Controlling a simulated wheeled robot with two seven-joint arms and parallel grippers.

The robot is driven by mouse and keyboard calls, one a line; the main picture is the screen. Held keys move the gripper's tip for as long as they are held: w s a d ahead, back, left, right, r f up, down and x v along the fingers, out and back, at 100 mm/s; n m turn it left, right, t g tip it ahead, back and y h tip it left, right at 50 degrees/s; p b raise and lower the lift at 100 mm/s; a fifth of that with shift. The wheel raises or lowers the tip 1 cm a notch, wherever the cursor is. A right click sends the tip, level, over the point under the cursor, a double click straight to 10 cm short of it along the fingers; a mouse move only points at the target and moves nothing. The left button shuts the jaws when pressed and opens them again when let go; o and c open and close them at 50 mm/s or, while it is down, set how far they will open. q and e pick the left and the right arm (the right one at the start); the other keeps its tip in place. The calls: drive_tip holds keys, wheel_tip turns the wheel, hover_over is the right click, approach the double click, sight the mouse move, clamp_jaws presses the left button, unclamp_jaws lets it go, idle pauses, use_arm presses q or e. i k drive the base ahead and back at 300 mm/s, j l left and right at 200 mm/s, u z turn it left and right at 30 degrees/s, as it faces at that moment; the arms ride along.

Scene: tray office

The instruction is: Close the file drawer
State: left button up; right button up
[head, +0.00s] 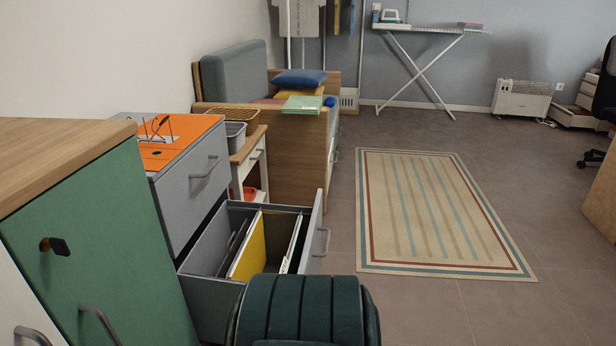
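The file drawer (313,228) is the lower drawer of a grey cabinet (187,183) with an orange top, at the left of the head view. It stands pulled out to the right, with its handle (321,242) on its outer front. Yellow and white folders (248,247) stand inside it. The drawer above it is shut. A dark green ribbed rounded object at the bottom centre hides the near corner of the open drawer; I cannot tell what it is. Neither of my grippers shows.
A green cabinet (105,240) with a wooden top stands close at the left. A striped rug (430,210) lies on open floor to the right. A desk edge (602,195) is at far right.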

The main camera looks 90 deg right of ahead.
sight(210, 300)
drive_tip(key=z, duration=0.45)
drive_tip(key=l+z, duration=0.1)
drive_tip(key=z, duration=0.75)
drive_tip(key=l+z, duration=0.15)
drive_tip(key=z, duration=0.3)
drive_tip(key=l+z, duration=0.1)
drive_tip(key=z, duration=0.8)
drive_tip(key=k+l, duration=0.05)
drive_tip(key=l, duration=0.05)
